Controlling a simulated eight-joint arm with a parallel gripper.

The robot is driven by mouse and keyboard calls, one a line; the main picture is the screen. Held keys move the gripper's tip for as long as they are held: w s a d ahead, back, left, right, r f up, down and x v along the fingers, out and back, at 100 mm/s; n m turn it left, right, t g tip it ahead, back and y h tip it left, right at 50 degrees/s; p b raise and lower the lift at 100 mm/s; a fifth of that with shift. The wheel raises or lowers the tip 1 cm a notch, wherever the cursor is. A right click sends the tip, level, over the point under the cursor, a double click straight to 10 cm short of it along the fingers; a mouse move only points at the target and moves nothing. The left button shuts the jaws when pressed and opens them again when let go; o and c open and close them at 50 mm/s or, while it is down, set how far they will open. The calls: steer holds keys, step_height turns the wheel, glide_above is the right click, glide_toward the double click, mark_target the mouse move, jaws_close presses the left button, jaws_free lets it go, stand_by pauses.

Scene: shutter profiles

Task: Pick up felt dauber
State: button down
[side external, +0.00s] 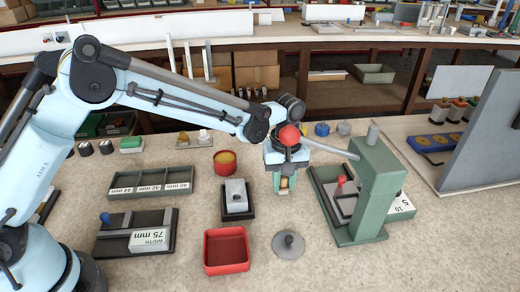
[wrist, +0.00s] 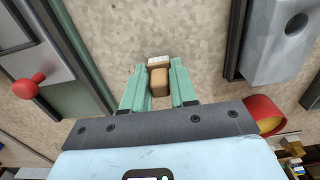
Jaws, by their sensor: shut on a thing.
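The felt dauber (wrist: 159,83) is a small tan wooden block with a pale, whitish end. In the wrist view it sits between the two pale green fingers of my gripper (wrist: 159,92), which is shut on it. In the side view my gripper (side external: 284,186) points down over the bench, and a bit of the tan dauber (side external: 284,182) shows between the fingers. I cannot tell whether the dauber touches the bench.
A green press (side external: 375,185) stands close on the right. A grey block in a black tray (side external: 237,200) and a red pot (side external: 225,162) are on the left. A red tray (side external: 226,265) and a grey round lid (side external: 288,245) lie in front.

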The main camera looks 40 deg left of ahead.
steer(key=r, duration=0.7)
steer(key=shift+s+a+r, duration=0.1)
steer(key=shift+s+a, duration=0.05)
steer(key=shift+a, duration=0.05)
steer(key=s+a, duration=1.2)
steer(key=shift+s+a, duration=0.15)
steer(key=shift+s, duration=0.05)
step_height(320, 180, up, 3)
glide_above(225, 159)
steer(key=shift+f, duration=2.9)
steer(key=shift+f, duration=0.65)
step_height(225, 159, up, 7)
stand_by(1.1)
